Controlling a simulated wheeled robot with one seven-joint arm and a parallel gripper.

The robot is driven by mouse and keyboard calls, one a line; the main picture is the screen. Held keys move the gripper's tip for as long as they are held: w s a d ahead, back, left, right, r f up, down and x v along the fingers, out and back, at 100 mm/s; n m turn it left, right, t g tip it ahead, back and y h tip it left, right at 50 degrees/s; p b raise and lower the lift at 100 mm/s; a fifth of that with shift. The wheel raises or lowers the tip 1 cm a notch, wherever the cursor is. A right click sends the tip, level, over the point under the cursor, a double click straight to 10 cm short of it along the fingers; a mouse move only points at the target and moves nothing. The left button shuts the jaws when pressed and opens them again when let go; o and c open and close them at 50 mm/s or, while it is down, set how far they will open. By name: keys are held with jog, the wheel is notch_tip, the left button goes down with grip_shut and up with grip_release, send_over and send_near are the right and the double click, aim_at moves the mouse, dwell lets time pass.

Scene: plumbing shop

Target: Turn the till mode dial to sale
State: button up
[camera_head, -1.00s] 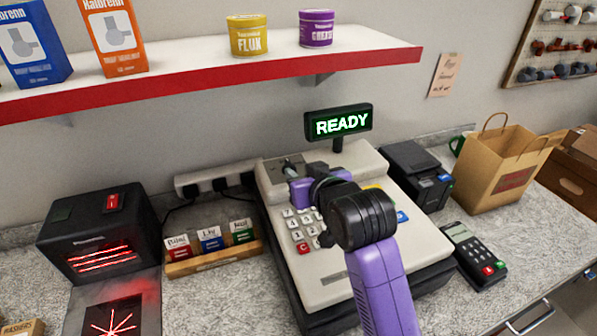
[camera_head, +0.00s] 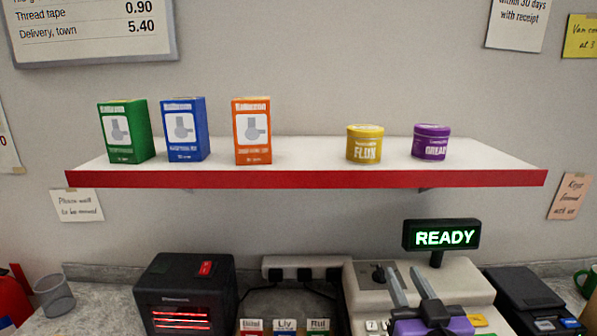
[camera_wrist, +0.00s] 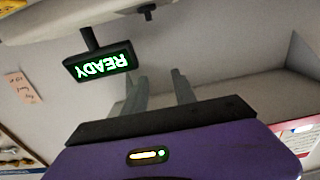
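The till (camera_head: 460,280) stands at the bottom right of the head view, with only its upper part in frame. Its mode dial (camera_head: 378,274) is a small dark knob on a grey plate at the till's back left. The dial's markings are too small to read. The till's display (camera_head: 440,236) glows green with READY, and it also shows upside down in the wrist view (camera_wrist: 102,63). My gripper (camera_head: 403,271) is over the till, just right of the dial and apart from it in the picture. In the wrist view its two grey fingers (camera_wrist: 158,82) are apart with nothing between them.
A red-edged shelf (camera_head: 300,179) with boxes and tins runs above the counter. A black scanner-like box (camera_head: 186,292) and a power strip (camera_head: 290,262) are left of the till. A black device (camera_head: 522,295) stands to its right.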

jog(key=shift+t, duration=0.5)
jog(key=s+f, duration=0.3)
jog(key=s, duration=0.3)
jog(key=s+f+b, duration=0.1)
jog(key=s+f, duration=0.2)
jog(key=s, duration=0.4)
jog(key=s+f, duration=0.4)
jog(key=s, duration=0.2)
jog(key=shift+s+d, duration=0.15)
jog(key=shift+s, duration=0.2)
jog(key=s+f+g+b, duration=0.1)
jog(key=s+f, duration=0.3)
jog(key=s, duration=0.7)
jog(key=s+f+g+b, duration=0.1)
jog(key=s+f+g, duration=0.2)
jog(key=s, duration=0.9)
jog(key=shift+f, duration=0.75)
jog(key=shift+d, duration=0.1)
